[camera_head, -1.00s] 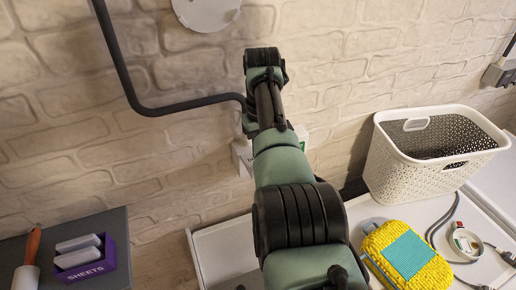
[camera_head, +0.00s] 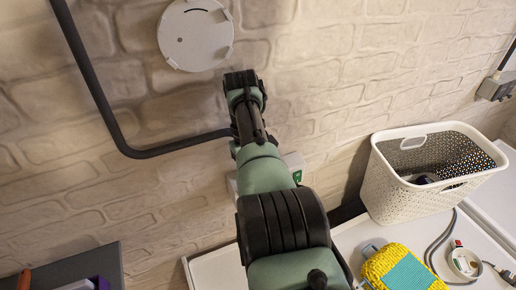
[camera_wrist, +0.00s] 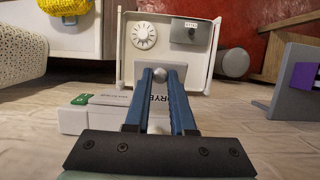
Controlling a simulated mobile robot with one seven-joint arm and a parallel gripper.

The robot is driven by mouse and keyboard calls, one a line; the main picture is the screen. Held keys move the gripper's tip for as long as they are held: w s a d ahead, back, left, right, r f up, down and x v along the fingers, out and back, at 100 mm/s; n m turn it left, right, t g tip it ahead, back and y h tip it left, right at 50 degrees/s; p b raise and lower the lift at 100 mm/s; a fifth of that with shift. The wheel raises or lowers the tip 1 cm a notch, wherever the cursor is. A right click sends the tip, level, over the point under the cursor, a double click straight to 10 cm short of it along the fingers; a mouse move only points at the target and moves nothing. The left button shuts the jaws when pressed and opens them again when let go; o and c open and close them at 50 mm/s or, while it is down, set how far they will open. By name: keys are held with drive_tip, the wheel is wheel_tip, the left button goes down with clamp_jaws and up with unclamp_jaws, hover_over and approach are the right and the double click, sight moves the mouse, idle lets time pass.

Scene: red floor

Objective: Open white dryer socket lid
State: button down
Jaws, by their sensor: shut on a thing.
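The white dryer socket (camera_wrist: 72,120) is on the brick wall. In the wrist view it is a white box with a green mark and partly hidden dark lettering. In the head view, a bit of it with a green patch (camera_head: 297,178) shows beside my arm, which hides most of it. My gripper (camera_wrist: 160,77) has two blue fingers, shut on a small round grey knob (camera_wrist: 160,74). A pale plate (camera_wrist: 181,72) shows just behind the knob and looks like the lid. The fingers cover much of it, so its exact angle is unclear.
A white rimmed panel with a dial (camera_wrist: 144,36) lies beyond the fingertips. A black pipe (camera_head: 92,85) and a round white cover (camera_head: 196,48) are on the wall.

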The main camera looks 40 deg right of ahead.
drive_tip(key=c, duration=0.8)
unclamp_jaws()
drive_tip(key=shift+f, duration=0.15)
drive_tip(key=shift+o, duration=0.2)
drive_tip(key=shift+r, duration=0.2)
wheel_tip(320, 180, up, 10)
drive_tip(key=p, duration=0.6)
drive_tip(key=shift+f, duration=0.15)
